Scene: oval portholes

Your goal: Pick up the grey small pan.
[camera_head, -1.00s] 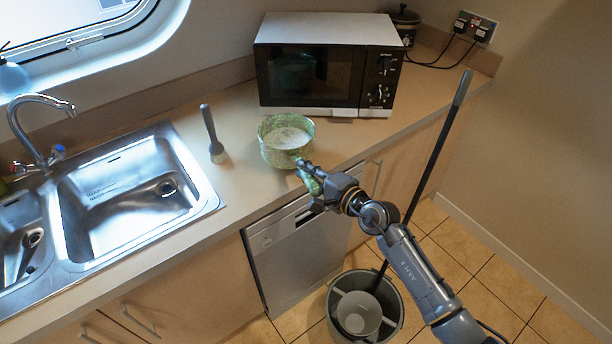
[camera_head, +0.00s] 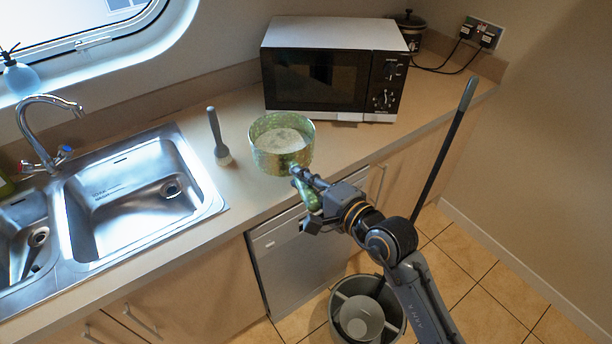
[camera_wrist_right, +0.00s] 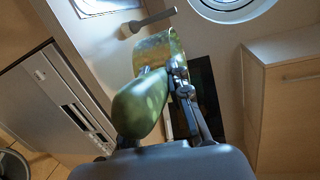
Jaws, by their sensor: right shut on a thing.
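The small pan (camera_head: 268,160) looks mottled green and gold rather than grey, with a pale inside and a thick green handle. In the head view it is in front of the microwave, upright and apparently raised above the counter. My right gripper (camera_head: 308,183) is shut on the pan near where the handle meets the bowl. In the right wrist view the pan (camera_wrist_right: 158,52) is beyond the fingers (camera_wrist_right: 178,85), and the handle (camera_wrist_right: 140,105) runs back beside them. The pan's far side and underside are hidden there. My left gripper is out of view.
A microwave (camera_head: 330,78) stands behind the pan. A grey-handled brush (camera_head: 217,135) is to its left, beside the sink (camera_head: 130,195). Counter between brush and pan is clear.

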